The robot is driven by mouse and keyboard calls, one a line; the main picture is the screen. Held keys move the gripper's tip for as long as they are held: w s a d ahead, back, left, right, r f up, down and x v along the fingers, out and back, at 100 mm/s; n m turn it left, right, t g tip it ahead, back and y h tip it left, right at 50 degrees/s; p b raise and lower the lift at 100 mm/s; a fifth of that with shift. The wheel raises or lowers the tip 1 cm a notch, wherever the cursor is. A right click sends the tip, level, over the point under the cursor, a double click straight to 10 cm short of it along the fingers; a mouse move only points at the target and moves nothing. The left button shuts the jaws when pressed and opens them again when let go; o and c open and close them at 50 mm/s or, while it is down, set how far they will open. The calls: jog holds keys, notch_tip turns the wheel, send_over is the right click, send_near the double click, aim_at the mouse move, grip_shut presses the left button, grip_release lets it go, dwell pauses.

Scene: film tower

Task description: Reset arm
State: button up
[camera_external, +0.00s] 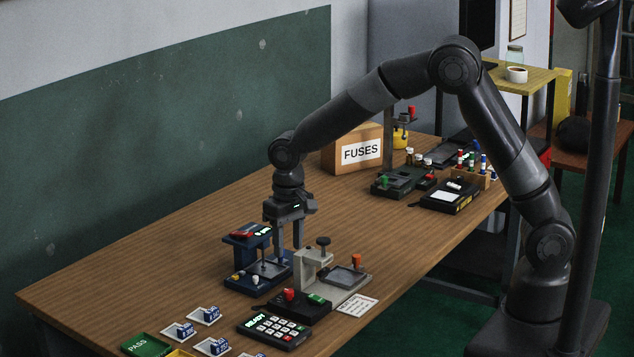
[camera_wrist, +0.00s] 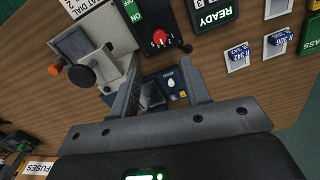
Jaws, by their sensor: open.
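My gripper (camera_external: 290,247) points straight down over the wooden table, and its two fingers are apart with nothing seen between them. In the wrist view my gripper (camera_wrist: 160,78) frames part of a blue device with a small screen (camera_wrist: 167,88). In the external view this blue device (camera_external: 245,262) stands just left of and below the fingers. Whether the fingers touch it I cannot tell. My arm arches from its base at the lower right over the table.
A grey fixture (camera_external: 338,277) with knobs stands close right of the fingers. A black box with a red knob (camera_external: 298,304) and a keypad reading READY (camera_external: 274,328) are in front. A FUSES box (camera_external: 358,150) stands farther back. The table's left stretch (camera_external: 140,275) is clear.

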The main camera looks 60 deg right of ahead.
jog(key=shift+r, duration=0.1)
jog(key=s+d+r+t, duration=0.3)
jog(key=s+d+r, duration=0.95)
jog(key=r, duration=0.35)
jog(key=s+d+r+n+t, duration=0.1)
jog(key=s+d, duration=0.3)
jog(key=s, duration=0.4)
jog(key=s+d+r+t, duration=0.1)
jog(key=s+d, duration=0.3)
jog(key=s, duration=0.4)
jog(key=shift+s+r+n+t, duration=0.2)
jog(key=shift+s+n+t, duration=0.1)
jog(key=shift+s+n, duration=0.1)
jog(key=shift+c, duration=0.4)
dwell(0.6)
